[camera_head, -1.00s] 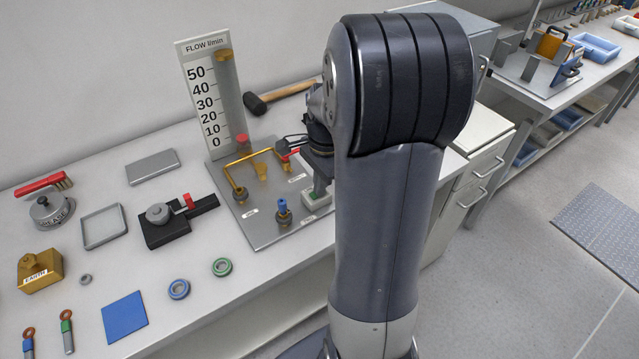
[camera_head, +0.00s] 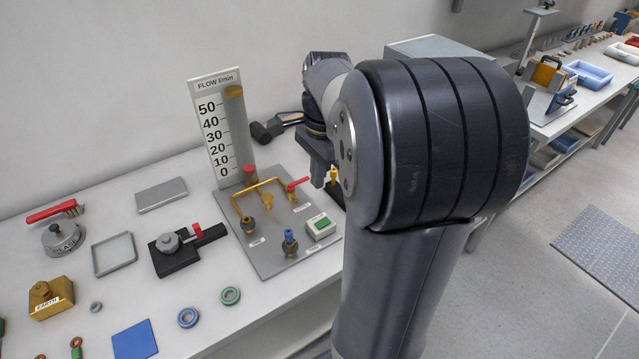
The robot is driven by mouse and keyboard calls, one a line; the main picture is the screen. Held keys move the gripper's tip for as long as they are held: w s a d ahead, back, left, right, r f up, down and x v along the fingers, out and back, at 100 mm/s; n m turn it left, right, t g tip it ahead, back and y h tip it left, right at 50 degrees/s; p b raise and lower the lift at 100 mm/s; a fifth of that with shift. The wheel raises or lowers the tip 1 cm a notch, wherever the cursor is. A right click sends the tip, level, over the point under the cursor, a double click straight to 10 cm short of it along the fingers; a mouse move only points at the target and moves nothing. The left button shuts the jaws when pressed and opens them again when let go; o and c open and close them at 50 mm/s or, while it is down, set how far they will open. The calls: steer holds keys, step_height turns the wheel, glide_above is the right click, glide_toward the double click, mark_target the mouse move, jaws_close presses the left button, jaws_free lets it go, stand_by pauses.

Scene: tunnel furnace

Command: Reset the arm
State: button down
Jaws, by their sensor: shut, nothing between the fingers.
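My arm rises at the right of the picture, and its large dark elbow is close to the camera. My gripper (camera_head: 326,178) shows as a dark grey block just left of the elbow, above the right side of the flow panel. It is shut and holds nothing; part of it is hidden behind the arm. The flow panel (camera_head: 262,262) is a grey plate with a yellow pipe (camera_head: 258,186), a red-handled valve (camera_head: 297,184), a blue-topped fitting (camera_head: 290,241) and a white box with a green button (camera_head: 321,226). The gripper is apart from the button box.
A flow gauge board (camera_head: 222,130) stands behind the panel. A black mallet head (camera_head: 262,132) lies near the gripper. A black clamp-like device (camera_head: 185,248), a tray frame (camera_head: 114,254) and a brass block (camera_head: 50,298) lie left. Open floor (camera_head: 545,290) is at right.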

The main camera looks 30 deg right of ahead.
stand_by(0.4)
glide_above(322, 226)
step_height(322, 226, down, 10)
steer(key=shift+s+r, duration=0.1)
steer(key=shift+s, duration=0.05)
steer(key=shift+f+b, duration=0.25)
steer(key=shift+b, duration=1.25)
steer(key=shift+y+b, duration=0.3)
steer(key=shift+b, duration=0.55)
step_height(322, 226, up, 7)
steer(key=p, duration=0.1)
steer(key=shift+d, duration=0.4)
steer(key=shift+f, duration=0.1)
